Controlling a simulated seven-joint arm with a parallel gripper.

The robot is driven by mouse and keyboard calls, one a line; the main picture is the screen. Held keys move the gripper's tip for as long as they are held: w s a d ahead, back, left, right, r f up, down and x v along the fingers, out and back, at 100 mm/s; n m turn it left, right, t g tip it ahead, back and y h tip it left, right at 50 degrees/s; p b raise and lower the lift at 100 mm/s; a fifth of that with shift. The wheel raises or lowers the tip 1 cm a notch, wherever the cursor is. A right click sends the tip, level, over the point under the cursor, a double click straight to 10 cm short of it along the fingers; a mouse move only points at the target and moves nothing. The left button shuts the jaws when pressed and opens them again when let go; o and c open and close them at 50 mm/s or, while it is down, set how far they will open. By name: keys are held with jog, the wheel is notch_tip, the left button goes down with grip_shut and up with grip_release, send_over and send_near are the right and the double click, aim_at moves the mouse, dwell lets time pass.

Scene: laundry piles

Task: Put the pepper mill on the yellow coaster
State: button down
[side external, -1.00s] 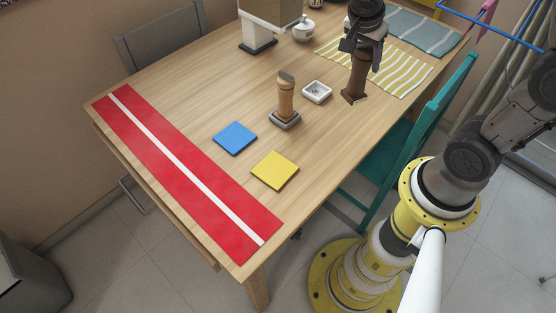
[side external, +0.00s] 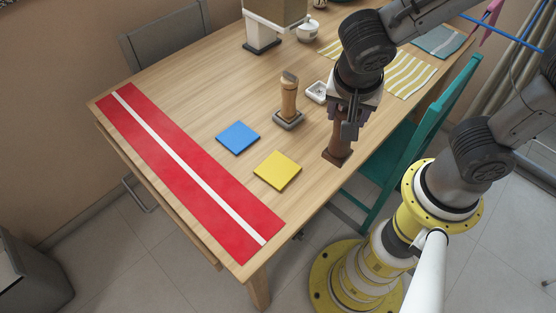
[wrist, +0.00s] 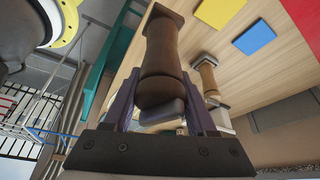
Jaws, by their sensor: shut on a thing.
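The dark brown pepper mill (side external: 338,146) is held in my gripper (side external: 348,118) in the side view, near the table's right edge. My gripper is shut on its upper part, and the mill hangs roughly upright. The mill (wrist: 162,55) also fills the middle of the wrist view between my fingers (wrist: 160,108). The yellow coaster (side external: 277,170) lies flat and bare on the table, to the left of the mill and nearer the front. It also shows at the top of the wrist view (wrist: 216,10). I cannot tell the exact gap under the mill.
A blue coaster (side external: 238,138) lies beside the yellow one. A lighter wooden mill-like object on a grey base (side external: 288,100) stands behind them, near a small white dish (side external: 317,92). A red runner with a white stripe (side external: 185,165) covers the left side. A teal chair (side external: 425,125) stands at the right.

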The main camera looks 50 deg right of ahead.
jog(key=w+a+f, duration=0.5)
jog(key=w+f, duration=0.8)
jog(key=shift+c, duration=1)
grip_release()
jog(key=shift+s+f, duration=0.1)
jog(key=v, duration=1.2)
jog(key=shift+r, duration=0.2)
